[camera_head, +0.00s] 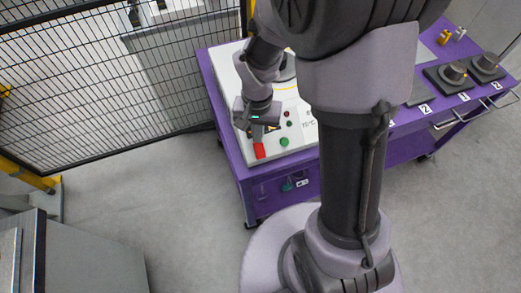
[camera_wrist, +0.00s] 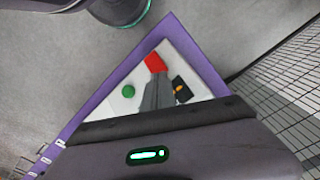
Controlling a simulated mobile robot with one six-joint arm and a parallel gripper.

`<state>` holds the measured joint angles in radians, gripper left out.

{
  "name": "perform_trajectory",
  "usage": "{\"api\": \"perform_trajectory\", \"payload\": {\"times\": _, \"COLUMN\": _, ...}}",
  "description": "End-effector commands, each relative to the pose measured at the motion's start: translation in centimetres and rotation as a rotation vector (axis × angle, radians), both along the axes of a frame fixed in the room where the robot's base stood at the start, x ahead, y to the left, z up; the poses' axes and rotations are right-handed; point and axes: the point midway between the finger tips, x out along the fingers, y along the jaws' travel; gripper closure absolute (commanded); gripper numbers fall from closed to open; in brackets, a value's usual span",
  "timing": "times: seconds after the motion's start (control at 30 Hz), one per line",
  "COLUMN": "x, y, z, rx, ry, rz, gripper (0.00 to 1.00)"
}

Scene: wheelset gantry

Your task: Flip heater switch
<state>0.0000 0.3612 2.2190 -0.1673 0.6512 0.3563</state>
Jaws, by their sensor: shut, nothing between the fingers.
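The heater is a white unit (camera_head: 298,140) on the near left end of a purple cart. Its panel carries a red switch-like part (camera_head: 259,151), a green round button (camera_head: 284,142) and small dark round parts. In the wrist view the red part (camera_wrist: 155,62) lies just beyond my fingertips, with the green button (camera_wrist: 128,91) to the left and a black part with an orange spot (camera_wrist: 181,90) to the right. My gripper (camera_wrist: 157,80) is shut and empty, pointing down at the panel close to the red part. I cannot tell whether it touches.
The purple cart (camera_head: 228,139) also holds dark round fixtures (camera_head: 451,75) and small brass pieces (camera_head: 444,36) toward the right. A black mesh fence (camera_head: 100,85) stands close on the left. A grey cabinet (camera_head: 85,262) is at lower left. The floor between is clear.

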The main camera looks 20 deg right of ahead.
Motion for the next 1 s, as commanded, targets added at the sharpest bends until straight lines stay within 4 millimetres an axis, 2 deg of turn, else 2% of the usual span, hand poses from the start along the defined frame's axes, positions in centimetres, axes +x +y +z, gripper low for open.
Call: {"api": "perform_trajectory", "payload": {"times": 1.0, "x": 0.0, "y": 0.0, "z": -1.1, "rx": 0.000, "ry": 0.000, "rz": 0.000, "gripper": 1.00}}
